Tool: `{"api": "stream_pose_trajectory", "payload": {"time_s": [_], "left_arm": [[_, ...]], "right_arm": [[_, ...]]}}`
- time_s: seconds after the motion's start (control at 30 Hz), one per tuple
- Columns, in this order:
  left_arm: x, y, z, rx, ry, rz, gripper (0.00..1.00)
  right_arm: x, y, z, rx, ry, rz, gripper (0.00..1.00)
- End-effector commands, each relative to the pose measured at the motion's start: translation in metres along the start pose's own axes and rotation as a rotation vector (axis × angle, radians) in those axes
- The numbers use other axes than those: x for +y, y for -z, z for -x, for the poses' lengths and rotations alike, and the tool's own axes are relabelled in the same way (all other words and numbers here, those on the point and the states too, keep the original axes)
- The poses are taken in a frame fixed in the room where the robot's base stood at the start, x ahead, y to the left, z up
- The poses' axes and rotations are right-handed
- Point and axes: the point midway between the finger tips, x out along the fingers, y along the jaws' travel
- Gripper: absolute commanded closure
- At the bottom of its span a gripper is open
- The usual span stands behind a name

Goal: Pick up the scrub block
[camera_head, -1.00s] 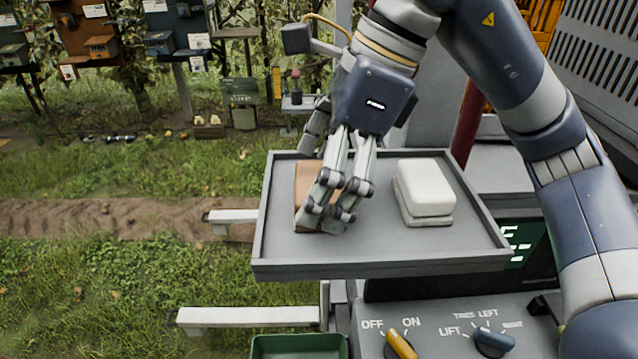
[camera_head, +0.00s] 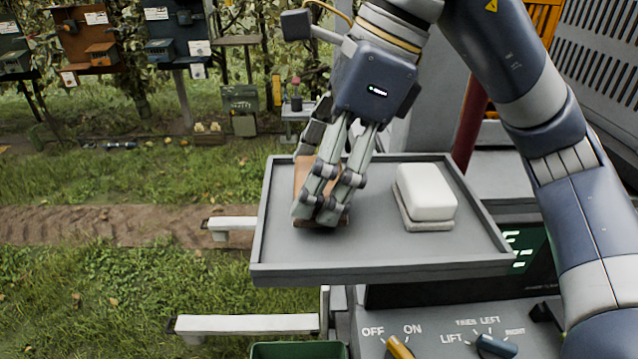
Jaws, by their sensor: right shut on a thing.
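The brown block, which I take for the scrub block (camera_head: 302,174), lies on the left part of a grey tray (camera_head: 380,268). Much of it is hidden behind my fingers; its brown edge shows to their left and a little at their lower right. My right gripper (camera_head: 320,213) reaches down from above and is shut on this block. No clear gap between block and tray shows, so I cannot tell whether it is lifted. My left gripper is not in view.
A white block (camera_head: 427,191) on a thin pale base sits on the tray's right side, apart from my fingers. The tray has a raised rim. Below is a control panel (camera_head: 440,335) with yellow and blue knobs. A green bin (camera_head: 300,350) is at the bottom edge.

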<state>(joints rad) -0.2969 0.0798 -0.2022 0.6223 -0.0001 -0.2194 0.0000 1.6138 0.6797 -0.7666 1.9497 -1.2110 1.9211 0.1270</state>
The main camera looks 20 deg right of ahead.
Motion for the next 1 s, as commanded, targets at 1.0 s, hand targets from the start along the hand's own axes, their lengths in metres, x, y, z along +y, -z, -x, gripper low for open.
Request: {"api": "stream_pose_trajectory", "payload": {"time_s": [1.0], "left_arm": [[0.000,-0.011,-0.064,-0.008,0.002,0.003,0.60]], "right_arm": [[0.119,0.077,0.070,-0.002,0.003,0.001,0.53]]}}
